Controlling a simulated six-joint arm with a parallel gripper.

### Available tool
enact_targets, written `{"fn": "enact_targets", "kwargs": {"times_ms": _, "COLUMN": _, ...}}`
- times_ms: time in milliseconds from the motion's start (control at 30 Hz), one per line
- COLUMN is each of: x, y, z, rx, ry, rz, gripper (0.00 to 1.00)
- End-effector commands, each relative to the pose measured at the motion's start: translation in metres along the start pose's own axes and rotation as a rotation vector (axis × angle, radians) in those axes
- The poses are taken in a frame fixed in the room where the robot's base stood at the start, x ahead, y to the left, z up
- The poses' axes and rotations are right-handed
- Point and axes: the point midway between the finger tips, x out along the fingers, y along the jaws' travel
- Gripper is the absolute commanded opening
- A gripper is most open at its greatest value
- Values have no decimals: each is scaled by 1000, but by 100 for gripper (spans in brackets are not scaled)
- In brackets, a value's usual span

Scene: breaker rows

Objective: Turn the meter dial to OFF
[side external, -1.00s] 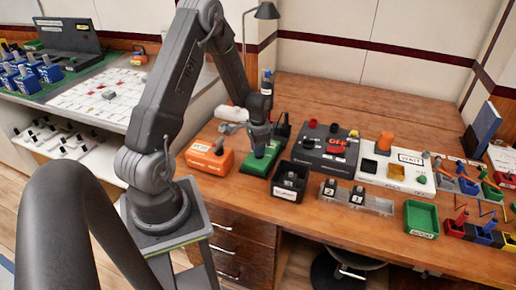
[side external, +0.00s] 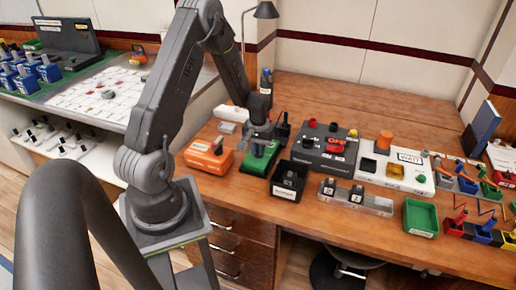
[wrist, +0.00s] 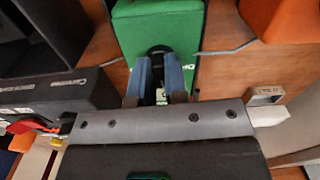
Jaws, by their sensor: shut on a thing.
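The meter is a green box (side external: 258,160) on the wooden bench, under my gripper (side external: 262,138). In the wrist view the green box (wrist: 160,25) fills the top middle. Its black round dial (wrist: 158,50) sits between the tips of my gripper (wrist: 158,75), whose two blue-grey fingers are closed on its sides. White marks show on the green face beside the fingers, partly hidden and too small to read. I cannot tell where the dial points.
An orange box (side external: 208,157) stands left of the meter. A black bin (side external: 288,182) is close at its right front, and a dark grey panel unit (side external: 322,152) is to its right. A green tray (side external: 420,217) lies farther right.

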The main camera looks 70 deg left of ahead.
Motion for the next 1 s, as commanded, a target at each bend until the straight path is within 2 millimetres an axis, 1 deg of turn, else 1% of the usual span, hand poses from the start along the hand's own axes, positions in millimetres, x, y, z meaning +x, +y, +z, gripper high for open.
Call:
{"fn": "enact_targets", "kwargs": {"times_ms": 600, "x": 0, "y": 3, "z": -1, "rx": -580, "ry": 0, "rz": 0, "gripper": 0}}
{"fn": "enact_targets", "kwargs": {"times_ms": 800, "x": 0, "y": 4, "z": -2, "rx": -741, "ry": 0, "rz": 0, "gripper": 0}}
{"fn": "enact_targets", "kwargs": {"times_ms": 1000, "x": 0, "y": 4, "z": -2, "rx": -860, "ry": 0, "rz": 0, "gripper": 0}}
